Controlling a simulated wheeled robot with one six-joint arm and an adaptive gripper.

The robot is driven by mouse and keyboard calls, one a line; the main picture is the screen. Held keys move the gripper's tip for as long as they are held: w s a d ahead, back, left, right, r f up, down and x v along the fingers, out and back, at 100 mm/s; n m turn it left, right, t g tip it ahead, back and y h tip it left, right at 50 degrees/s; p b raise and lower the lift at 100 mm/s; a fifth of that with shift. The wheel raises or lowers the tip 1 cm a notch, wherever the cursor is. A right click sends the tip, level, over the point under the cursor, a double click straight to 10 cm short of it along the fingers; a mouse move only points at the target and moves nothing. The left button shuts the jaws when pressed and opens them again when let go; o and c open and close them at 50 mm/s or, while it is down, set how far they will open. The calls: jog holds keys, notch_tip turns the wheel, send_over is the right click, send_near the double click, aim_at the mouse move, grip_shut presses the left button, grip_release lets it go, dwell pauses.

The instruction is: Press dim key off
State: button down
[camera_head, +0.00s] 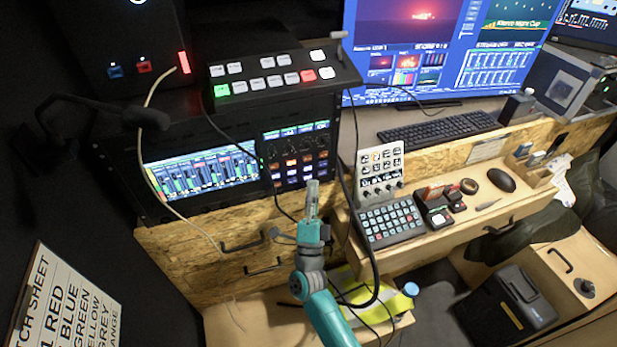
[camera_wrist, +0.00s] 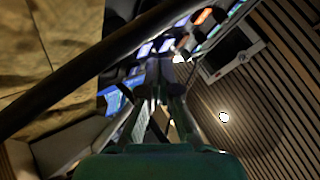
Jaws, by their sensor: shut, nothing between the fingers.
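My gripper (camera_head: 312,190) is shut and empty, its tip pointing up just below and right of a black key panel (camera_head: 295,155) with knobs and lit orange and white keys. The gripper also shows in the wrist view (camera_wrist: 158,82), with bluish-white keys and an orange key above and beyond its fingertips. Whether the tips touch anything cannot be told. Labels are too small to read, so I cannot tell which key is the dim key. A white key panel (camera_head: 380,165) stands right of the gripper, above a dark keypad (camera_head: 391,222).
A black switcher (camera_head: 268,75) with red, green and white buttons stands above a screen of meters (camera_head: 200,175). Black cables hang close to my arm. A keyboard (camera_head: 437,130) lies on the desk at right. Drawer handles (camera_head: 264,266) stick out below the rack.

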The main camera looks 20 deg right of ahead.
jog(key=shift+w, duration=0.1)
dwell(0.6)
jog(key=shift+w, duration=0.35)
jog(key=shift+w, duration=0.25)
dwell(0.5)
jog(key=shift+s, duration=0.75)
jog(key=shift+s, duration=3)
